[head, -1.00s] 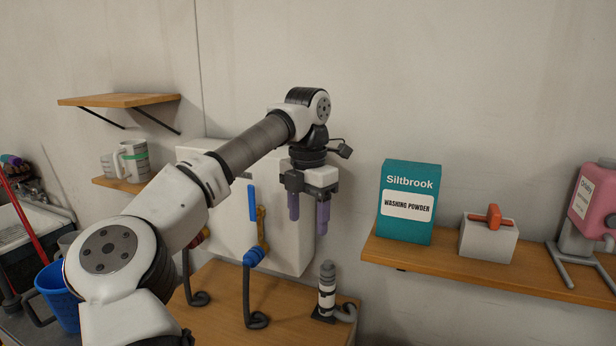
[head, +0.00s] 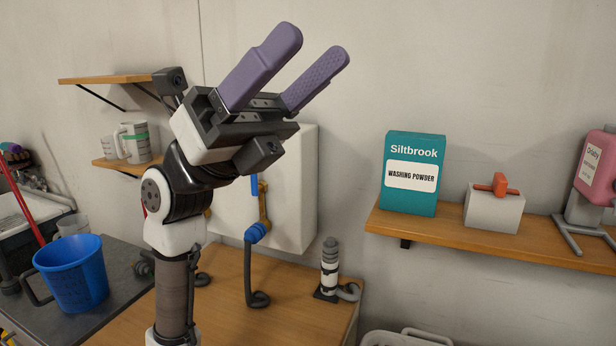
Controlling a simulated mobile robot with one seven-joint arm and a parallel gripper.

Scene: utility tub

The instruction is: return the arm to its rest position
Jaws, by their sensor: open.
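My gripper (head: 292,75) is raised in the upper middle of the head view, with its two purple fingers pointing up and to the right. The fingers are apart and nothing is between them. My arm stands upright below it, in front of the white wall box (head: 296,190). The gripper touches nothing that I can see. My arm hides part of the box and part of the wooden counter (head: 290,287).
A blue bucket (head: 72,277) stands on the grey top at left. Shelves (head: 118,79) hang behind my arm; one holds mugs (head: 133,142). The right shelf (head: 450,231) carries a teal washing powder box (head: 412,172), a grey block with an orange handle (head: 493,207) and a pink container (head: 600,170).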

